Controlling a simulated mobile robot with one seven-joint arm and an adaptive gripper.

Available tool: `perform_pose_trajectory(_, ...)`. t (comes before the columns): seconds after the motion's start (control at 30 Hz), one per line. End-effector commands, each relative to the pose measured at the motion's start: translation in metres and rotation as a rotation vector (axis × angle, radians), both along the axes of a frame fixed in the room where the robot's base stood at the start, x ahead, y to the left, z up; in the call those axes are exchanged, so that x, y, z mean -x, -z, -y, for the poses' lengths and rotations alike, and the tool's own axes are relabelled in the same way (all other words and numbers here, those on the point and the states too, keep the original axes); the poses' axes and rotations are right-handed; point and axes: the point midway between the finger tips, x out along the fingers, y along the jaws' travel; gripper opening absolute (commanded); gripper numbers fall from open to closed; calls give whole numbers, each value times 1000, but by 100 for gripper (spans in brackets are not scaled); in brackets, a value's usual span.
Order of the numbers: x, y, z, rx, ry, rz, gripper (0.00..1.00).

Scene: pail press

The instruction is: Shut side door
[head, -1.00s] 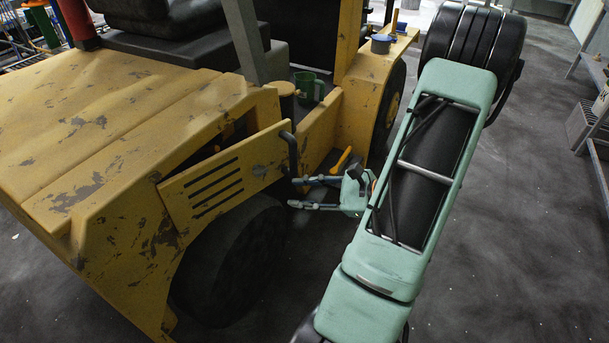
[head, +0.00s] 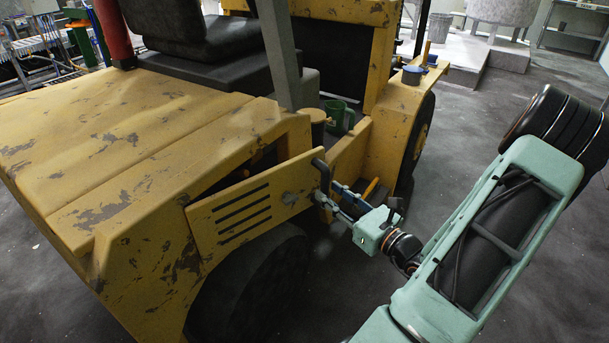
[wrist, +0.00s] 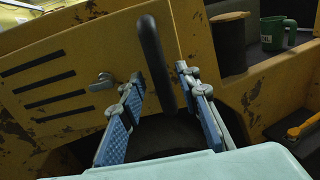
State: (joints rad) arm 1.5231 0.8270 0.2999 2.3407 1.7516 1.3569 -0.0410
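The side door (head: 230,212) is a scratched yellow panel with several black slots on the side of the yellow machine. It stands ajar, with a dark gap above it. Its black bar handle (head: 321,173) is at the right end, and a small grey latch (wrist: 102,82) is on the panel in the wrist view. My gripper (head: 327,195) is at the handle. In the wrist view, the blue-grey fingers of my gripper (wrist: 160,82) are spread, one on each side of the handle (wrist: 156,65). Contact with the handle cannot be made out.
An orange-handled tool (wrist: 303,128) lies low to the right. A black wheel (head: 250,285) is below the door.

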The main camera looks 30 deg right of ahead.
Motion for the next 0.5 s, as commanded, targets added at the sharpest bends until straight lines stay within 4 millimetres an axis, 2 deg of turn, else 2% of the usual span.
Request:
perform_pose_trajectory(0.13, -20, 1, -2, 1, -1, 0, 29)
perform_pose_trajectory(0.4, -18, 0, -1, 1, 0, -1, 0)
perform_pose_trajectory(0.5, -19, 0, -1, 1, 0, -1, 0)
